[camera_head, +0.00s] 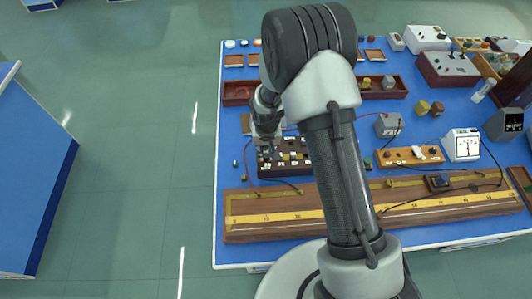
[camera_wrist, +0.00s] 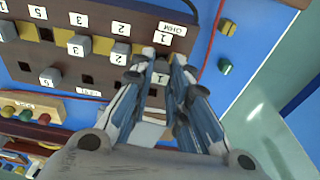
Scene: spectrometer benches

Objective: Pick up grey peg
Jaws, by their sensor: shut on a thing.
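A dark brown resistance box (camera_head: 290,170) with white number labels stands on the blue bench. It fills the upper left of the wrist view (camera_wrist: 120,20). My gripper (camera_wrist: 161,64) is over the box's right end, by the OHM label, shut on a small grey peg. Its fingertips hide most of that peg, and I cannot tell whether it is seated or lifted. Other grey pegs sit in the box's row, one near the gripper (camera_wrist: 121,50) and one further left (camera_wrist: 82,45). In the head view my gripper (camera_head: 267,145) is at the box's left end.
A small yellow block (camera_wrist: 228,27) and a green block (camera_wrist: 225,67) lie on the bench beside the box. A long wooden metre bridge (camera_head: 270,218) lies in front. A wooden strip with coloured knobs (camera_wrist: 35,107) and a thin red wire are near the box.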

